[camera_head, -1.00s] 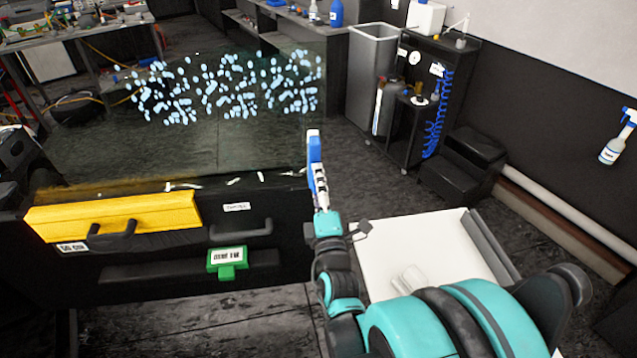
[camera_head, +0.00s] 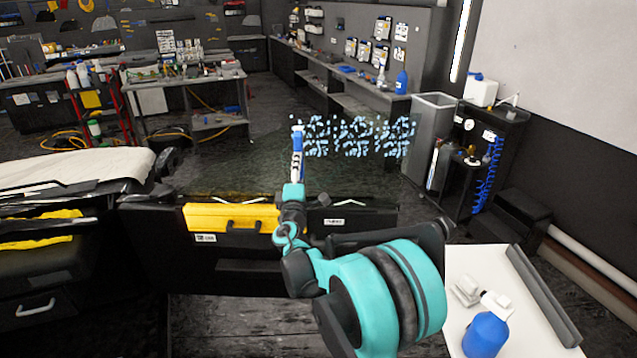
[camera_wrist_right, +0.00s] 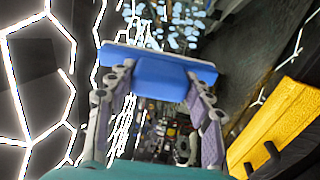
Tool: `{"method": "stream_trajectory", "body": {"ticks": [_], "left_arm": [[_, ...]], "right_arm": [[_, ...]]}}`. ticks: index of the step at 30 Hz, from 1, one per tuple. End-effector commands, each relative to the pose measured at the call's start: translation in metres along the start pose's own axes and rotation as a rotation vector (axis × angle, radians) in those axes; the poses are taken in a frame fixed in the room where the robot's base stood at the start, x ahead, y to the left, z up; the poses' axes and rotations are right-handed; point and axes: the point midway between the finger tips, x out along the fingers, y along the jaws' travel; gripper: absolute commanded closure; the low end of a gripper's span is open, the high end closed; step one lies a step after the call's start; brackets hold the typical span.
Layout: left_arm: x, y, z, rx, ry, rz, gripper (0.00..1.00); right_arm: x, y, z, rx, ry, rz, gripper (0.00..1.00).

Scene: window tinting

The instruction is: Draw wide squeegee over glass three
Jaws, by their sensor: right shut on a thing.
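The wide squeegee (camera_head: 298,143) is blue with a pale edge and stands upright at the left end of the droplet patches. My right gripper (camera_head: 295,170) is shut on it. In the right wrist view, the blue squeegee (camera_wrist_right: 150,68) lies crosswise between the two fingers (camera_wrist_right: 158,85), with droplets beyond it. I cannot tell whether the squeegee touches the glass. My left gripper is not in view.
A white table (camera_head: 460,265) with a blue bottle (camera_head: 485,335) stands at lower right. A grey bin (camera_head: 430,140) is behind it.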

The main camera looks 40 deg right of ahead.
Motion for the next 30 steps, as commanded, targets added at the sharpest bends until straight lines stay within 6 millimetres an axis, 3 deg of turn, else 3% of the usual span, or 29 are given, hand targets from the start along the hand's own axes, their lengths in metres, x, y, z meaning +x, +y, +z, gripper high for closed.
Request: {"method": "stream_trajectory", "body": {"ticks": [4, 18, 30], "left_arm": [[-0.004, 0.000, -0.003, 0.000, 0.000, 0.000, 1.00], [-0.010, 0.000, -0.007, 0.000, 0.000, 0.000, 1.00], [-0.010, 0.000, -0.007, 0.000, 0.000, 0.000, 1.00]], "right_arm": [[0.010, 0.003, -0.009, -0.001, -0.001, 0.001, 0.78], [0.055, 0.003, -0.009, -0.001, -0.002, 0.001, 0.78], [0.062, 0.002, -0.009, -0.001, -0.001, 0.001, 0.78]]}}
